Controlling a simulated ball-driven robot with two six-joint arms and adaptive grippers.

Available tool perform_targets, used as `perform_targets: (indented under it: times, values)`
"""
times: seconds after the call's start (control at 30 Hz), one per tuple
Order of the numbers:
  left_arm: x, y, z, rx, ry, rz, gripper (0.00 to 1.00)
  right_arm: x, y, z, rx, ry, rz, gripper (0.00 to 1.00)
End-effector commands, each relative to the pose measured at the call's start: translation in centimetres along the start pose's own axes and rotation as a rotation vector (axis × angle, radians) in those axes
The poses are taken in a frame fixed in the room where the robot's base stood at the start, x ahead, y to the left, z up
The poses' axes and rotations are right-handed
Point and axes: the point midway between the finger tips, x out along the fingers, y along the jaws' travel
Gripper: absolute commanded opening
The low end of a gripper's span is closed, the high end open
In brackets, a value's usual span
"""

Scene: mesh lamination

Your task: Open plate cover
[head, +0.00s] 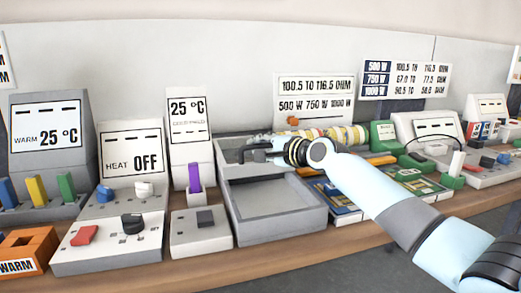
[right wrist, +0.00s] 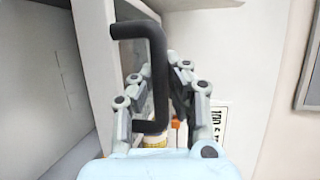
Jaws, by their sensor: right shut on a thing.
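The grey plate unit (head: 228,203) is an open, shallow tray with a flat grey plate (head: 272,196) visible inside. Its light grey cover (head: 232,172) appears raised at the back of the tray, partly hidden by my right arm. A black bar handle (head: 252,153) is on the cover. My right gripper (head: 284,149) is at this handle, reaching in from the right. In the right wrist view, the black handle (right wrist: 157,70) runs between the fingers of my right gripper (right wrist: 160,75), which is shut on it. The pale cover panel (right wrist: 98,60) is beside it. My left gripper is not in view.
Switch boxes and a 25 °C display (head: 188,115) stand left of the tray. Coloured rolls (head: 345,135) and a green block (head: 383,134) lie behind my right arm. Circuit-like boards (head: 415,180) lie to the right. The wooden bench edge (head: 280,246) runs along the front.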

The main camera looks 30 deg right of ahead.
Motion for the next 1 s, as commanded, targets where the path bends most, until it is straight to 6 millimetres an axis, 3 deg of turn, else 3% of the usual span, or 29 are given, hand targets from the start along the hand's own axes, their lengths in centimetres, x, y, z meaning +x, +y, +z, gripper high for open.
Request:
perform_targets:
  times: [0.07,0.1,0.2,0.53,0.67,1.0]
  values:
    - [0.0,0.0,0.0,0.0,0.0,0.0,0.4,0.0,0.2,-0.1,-0.003,0.001,0.005,0.0]
    - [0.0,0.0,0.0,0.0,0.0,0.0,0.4,0.0,0.2,-0.1,-0.003,0.001,0.005,0.13]
    - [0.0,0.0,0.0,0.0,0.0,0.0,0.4,0.0,0.2,0.0,-0.002,0.001,0.004,0.25]
    - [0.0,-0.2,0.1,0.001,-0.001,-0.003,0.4,-0.6,0.2,-0.1,-0.001,0.001,0.002,0.25]
    - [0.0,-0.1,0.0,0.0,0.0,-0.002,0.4,-2.7,0.2,-0.1,-0.005,0.001,0.003,0.25]
    - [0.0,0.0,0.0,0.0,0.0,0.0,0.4,-9.9,0.3,-0.1,-0.008,0.001,0.007,0.25]
